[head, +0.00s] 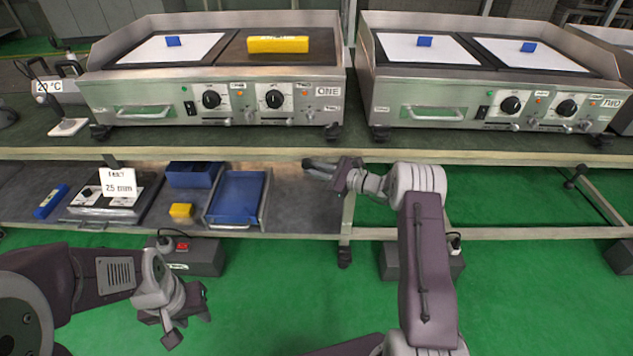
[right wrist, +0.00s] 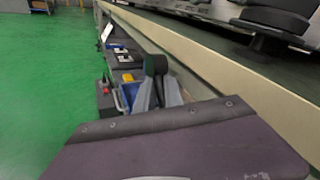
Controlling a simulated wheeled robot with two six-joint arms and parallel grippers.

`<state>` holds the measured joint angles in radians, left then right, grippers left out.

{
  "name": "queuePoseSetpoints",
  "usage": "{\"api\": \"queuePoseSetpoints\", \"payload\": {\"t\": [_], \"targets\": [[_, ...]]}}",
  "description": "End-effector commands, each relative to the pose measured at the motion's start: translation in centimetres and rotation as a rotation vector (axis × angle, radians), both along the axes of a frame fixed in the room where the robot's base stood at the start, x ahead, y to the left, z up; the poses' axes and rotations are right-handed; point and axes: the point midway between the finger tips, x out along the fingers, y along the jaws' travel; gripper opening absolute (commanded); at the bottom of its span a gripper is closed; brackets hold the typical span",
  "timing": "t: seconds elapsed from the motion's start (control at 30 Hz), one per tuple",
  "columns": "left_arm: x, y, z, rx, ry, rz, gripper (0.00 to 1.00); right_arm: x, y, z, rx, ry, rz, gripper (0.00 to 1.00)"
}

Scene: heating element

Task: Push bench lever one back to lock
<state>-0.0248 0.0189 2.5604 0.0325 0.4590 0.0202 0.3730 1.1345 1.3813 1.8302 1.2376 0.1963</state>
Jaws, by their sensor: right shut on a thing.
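My right gripper (head: 312,167) reaches left under the front edge of the first bench, below griddle ONE. It is shut on the dark-knobbed bench lever one, which the fingers mostly hide. In the right wrist view, a dark rounded end (right wrist: 155,64) shows at the tips of the grey fingers; I cannot clearly separate knob from fingertips there. The lever's exact angle and whether it is locked cannot be told. My left gripper (head: 187,320) hangs low over the green floor at the left, open and empty, apart from the lever.
Griddle ONE (head: 215,105) stands on the bench top, griddle TWO (head: 490,110) to its right. The lower shelf holds a blue tray (head: 238,195), a yellow block (head: 181,210) and a 25 mm sign (head: 118,183). Another black lever (head: 575,177) sits under the right bench.

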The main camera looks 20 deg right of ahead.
Motion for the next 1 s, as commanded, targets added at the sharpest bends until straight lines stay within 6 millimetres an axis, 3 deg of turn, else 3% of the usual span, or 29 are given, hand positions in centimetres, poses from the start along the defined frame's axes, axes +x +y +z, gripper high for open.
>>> {"api": "queuePoseSetpoints", "payload": {"t": [0.03,0.4,1.0], "targets": [[0.0,0.0,-1.5,0.0,0.0,0.0,0.34,0.2,0.1,-1.0,0.042,-0.012,0.004,0.0],[0.0,0.0,-5.4,0.0,-0.001,0.0,0.34,0.6,1.0,-1.4,0.37,-0.105,0.005,0.0],[0.0,0.0,-8.6,0.0,-0.001,0.0,0.34,0.9,1.8,-1.1,0.672,-0.192,0.004,0.0]]}}
